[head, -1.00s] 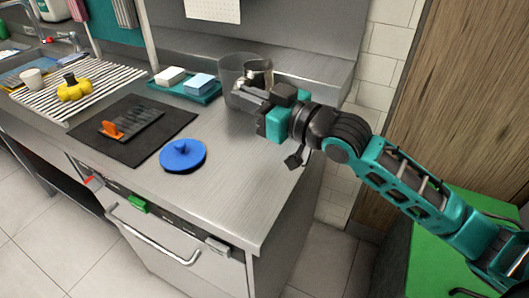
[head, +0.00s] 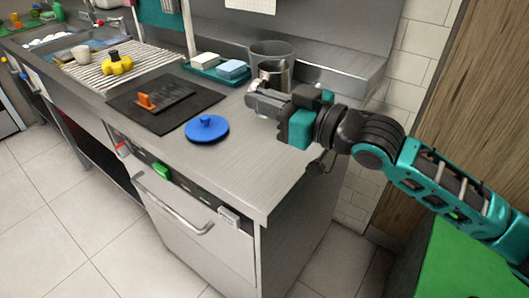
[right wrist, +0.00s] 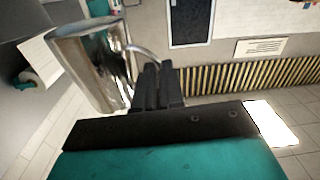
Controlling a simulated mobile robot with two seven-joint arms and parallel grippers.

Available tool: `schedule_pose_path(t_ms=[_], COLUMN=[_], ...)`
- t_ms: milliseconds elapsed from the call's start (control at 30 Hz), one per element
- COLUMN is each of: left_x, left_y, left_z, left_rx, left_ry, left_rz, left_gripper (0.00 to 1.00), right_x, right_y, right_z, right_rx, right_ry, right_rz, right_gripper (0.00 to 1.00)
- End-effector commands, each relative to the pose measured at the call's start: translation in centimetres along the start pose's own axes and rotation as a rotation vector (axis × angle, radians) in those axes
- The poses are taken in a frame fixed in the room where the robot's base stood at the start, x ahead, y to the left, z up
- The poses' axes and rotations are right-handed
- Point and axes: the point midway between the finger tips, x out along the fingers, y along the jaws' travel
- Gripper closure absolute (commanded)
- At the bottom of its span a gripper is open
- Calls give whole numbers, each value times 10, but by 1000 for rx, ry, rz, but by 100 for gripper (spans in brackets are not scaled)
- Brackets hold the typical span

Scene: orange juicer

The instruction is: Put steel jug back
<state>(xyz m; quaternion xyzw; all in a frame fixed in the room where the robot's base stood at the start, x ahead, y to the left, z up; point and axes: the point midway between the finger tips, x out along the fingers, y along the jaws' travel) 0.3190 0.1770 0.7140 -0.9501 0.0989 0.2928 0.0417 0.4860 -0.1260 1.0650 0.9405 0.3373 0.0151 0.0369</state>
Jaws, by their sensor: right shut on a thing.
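The steel jug (right wrist: 92,68) fills the upper left of the right wrist view, shiny, open-topped and slightly tilted in that picture. My right gripper (right wrist: 158,88) is shut on its thin curved handle. In the head view the jug (head: 273,72) shows partly behind my right gripper (head: 262,100), over the back right of the counter. A grey see-through container (head: 271,49) stands right behind the jug; I cannot tell whether they touch. I cannot tell whether the jug's base rests on the counter. My left gripper is not in view.
A blue round lid (head: 206,128) lies on the steel counter (head: 256,152), beside a dark mat (head: 194,103) with an orange-handled tool. A teal tray (head: 212,77) holds two sponges. A ribbed drainer (head: 134,73) bears a yellow item and a cup. The counter's front right is clear.

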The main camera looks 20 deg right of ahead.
Motion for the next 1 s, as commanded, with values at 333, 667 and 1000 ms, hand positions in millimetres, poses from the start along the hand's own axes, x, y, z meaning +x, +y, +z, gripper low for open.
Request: schedule_pose_path(t_ms=[333,667,1000], left_x=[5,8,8], left_y=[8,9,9], left_z=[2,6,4], left_rx=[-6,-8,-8], left_ry=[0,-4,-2], left_rz=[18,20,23], left_gripper=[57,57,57], right_x=[0,0,0], right_y=[-4,-7,-8], right_z=[59,95,103], right_rx=[-3,-1,-4], right_ry=[3,2,4], right_rz=[1,1,0], right_gripper=[100,100,100])
